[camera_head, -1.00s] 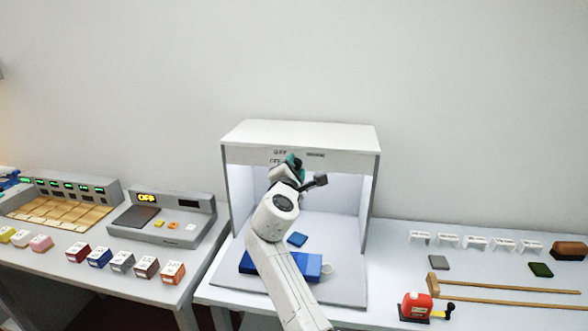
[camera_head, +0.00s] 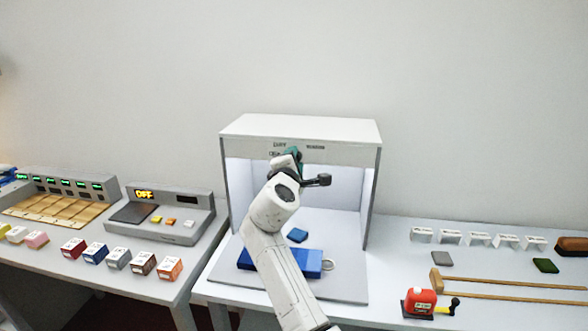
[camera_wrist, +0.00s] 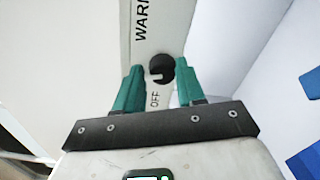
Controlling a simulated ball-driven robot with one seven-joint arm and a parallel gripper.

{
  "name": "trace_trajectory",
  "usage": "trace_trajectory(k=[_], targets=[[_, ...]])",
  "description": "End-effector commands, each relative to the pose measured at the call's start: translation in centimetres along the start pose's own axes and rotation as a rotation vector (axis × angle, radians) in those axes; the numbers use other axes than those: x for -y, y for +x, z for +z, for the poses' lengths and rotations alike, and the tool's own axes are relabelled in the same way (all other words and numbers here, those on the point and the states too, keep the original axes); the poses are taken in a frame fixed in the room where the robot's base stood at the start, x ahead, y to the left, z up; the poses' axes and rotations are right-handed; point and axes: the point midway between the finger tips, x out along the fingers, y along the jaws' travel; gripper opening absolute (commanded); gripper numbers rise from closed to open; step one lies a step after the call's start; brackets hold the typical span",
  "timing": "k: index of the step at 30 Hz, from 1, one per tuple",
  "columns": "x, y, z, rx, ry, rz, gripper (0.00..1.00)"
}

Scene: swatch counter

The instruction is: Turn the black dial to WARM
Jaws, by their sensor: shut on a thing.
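The black dial (camera_wrist: 161,69) is on the front header panel of the white light booth (camera_head: 300,128). In the wrist view it sits between the teal fingers of my gripper (camera_wrist: 160,72), which is shut on it. A pale notch on the dial faces left in that view, between the WARM label (camera_wrist: 143,20) above and the OFF label (camera_wrist: 155,101) below. The notch's exact setting is hard to tell. In the head view my gripper (camera_head: 291,154) reaches up to the panel and hides the dial.
To the left stands a grey console (camera_head: 175,207) with an OFF display, behind several small coloured boxes.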

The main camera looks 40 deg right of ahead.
Motion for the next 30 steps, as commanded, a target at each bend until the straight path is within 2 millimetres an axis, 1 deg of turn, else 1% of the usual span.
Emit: trace_trajectory(k=[1, 18, 24, 30], targets=[[0.52, -0.03, -0.17, 0.001, 0.045, 0.002, 0.09], [0.69, -0.01, -0.05, 0.0, 0.578, 0.001, 0.09], [0.67, -0.01, -0.02, 0.001, 0.724, -0.001, 0.09], [0.56, -0.01, 0.03, 0.0, 0.826, -0.001, 0.09]])
